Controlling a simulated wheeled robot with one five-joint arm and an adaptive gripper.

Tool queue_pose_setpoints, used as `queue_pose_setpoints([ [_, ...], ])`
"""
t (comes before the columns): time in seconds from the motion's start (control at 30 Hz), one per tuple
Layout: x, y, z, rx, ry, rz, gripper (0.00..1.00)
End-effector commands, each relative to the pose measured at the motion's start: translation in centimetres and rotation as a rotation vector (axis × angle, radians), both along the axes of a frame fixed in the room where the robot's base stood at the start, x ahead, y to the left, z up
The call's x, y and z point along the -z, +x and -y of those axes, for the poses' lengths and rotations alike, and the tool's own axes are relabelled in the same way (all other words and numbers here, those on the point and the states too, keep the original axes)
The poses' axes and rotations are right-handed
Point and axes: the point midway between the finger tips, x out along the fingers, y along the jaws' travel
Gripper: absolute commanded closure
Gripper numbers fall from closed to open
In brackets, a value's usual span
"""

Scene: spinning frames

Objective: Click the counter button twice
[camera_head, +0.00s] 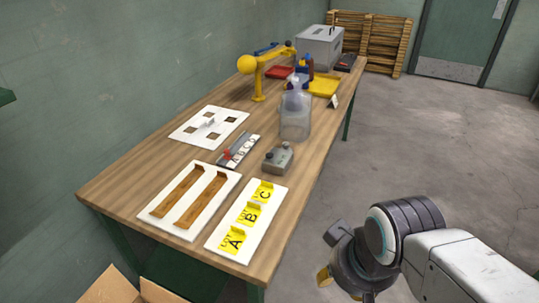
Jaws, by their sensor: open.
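A small grey box with dark round knobs on top (278,157) lies on the wooden table, right of centre; it looks like the counter, but its button is too small to make out for sure. My gripper (345,287) hangs at the lower right, beyond the table's right edge and clear of the grey box. It is open, seems empty, and points down toward the floor. Its fingertips partly show at the frame's bottom.
A clear bottle-like container (296,122) stands just behind the grey box. A switch strip with a red lever (238,151) is left of it. A white board lettered A, B, C (247,219) and a slotted board (189,200) lie in front. Open floor lies right.

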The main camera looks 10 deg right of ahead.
Motion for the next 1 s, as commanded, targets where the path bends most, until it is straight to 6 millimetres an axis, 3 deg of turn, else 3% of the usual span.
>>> queue_pose_setpoints([
  [0.4,0.00,0.00,0.00,0.000,0.000,0.000,1.00],
  [1.0,0.00,0.00,0.00,0.000,0.000,0.000,1.00],
])
